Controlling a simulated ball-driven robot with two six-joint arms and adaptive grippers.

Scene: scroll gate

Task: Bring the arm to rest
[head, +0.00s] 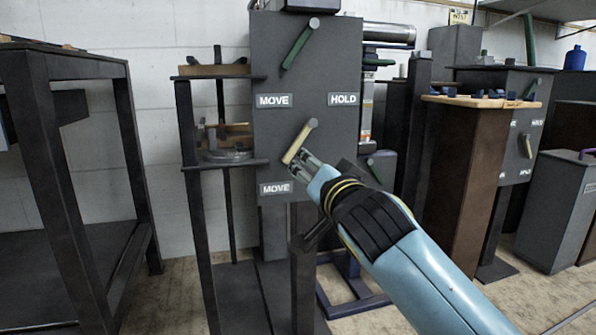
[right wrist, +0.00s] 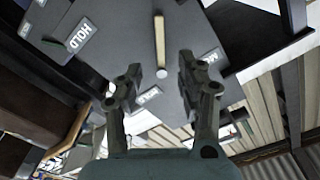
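My right gripper (head: 301,164) reaches in from the lower right in the head view, in front of a dark grey panel (head: 330,60). In the right wrist view the right gripper (right wrist: 161,72) has its two fingers spread, with nothing between them. A pale yellow lever (head: 299,142) on the panel slants down to the left, close to the gripper's tips. The lever (right wrist: 159,38) also shows beyond the fingers in the right wrist view; I cannot tell whether they touch it. My left gripper is out of view.
A green lever (head: 297,47) sits higher on the panel. The panel bears plates marked MOVE (head: 273,100) and HOLD (head: 343,99). A dark frame table (head: 62,60) stands at left. A brown pedestal (head: 462,180) and a grey box (head: 553,210) stand at right.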

